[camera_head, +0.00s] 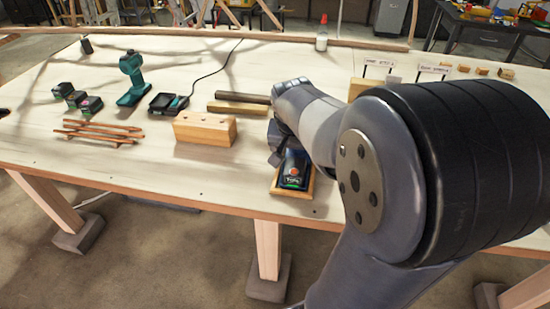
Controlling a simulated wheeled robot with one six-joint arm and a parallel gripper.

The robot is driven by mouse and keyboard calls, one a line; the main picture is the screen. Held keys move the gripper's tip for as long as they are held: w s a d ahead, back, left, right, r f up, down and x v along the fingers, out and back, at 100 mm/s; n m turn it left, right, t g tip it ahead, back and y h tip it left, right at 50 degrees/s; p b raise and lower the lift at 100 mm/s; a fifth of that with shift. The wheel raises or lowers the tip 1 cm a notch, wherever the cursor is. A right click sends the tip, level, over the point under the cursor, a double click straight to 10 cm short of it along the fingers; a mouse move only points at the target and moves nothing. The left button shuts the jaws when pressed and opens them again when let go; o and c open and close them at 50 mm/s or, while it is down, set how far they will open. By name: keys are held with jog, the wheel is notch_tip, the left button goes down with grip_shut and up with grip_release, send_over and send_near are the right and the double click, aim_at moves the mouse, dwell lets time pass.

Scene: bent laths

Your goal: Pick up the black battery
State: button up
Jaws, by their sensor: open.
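Several dark battery-like blocks stand at the left of the table: a black one with a green top (62,90), a second dark one (76,99) and one with a reddish top (91,105). Which of them is the black battery, I cannot tell for sure. A black device with an orange spot and a green patch (293,172) lies in a small wooden tray (301,194) at the front middle. My gripper (276,155) is open, at or just above the back left of this device; its fingers are partly hidden and contact is unclear.
Left of my gripper is a wooden block (205,130), with dark and light bars (236,108) behind it. My arm covers the right side.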

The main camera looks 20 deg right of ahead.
aim_at(295, 167)
jog(key=shift+p+x, duration=0.45)
jog(key=shift+x, duration=5)
jog(key=shift+w+d+r, duration=0.1)
jog(key=shift+w, duration=0.05)
jog(key=shift+c, duration=0.2)
jog(key=c, duration=1.4)
jog(key=shift+r, duration=0.1)
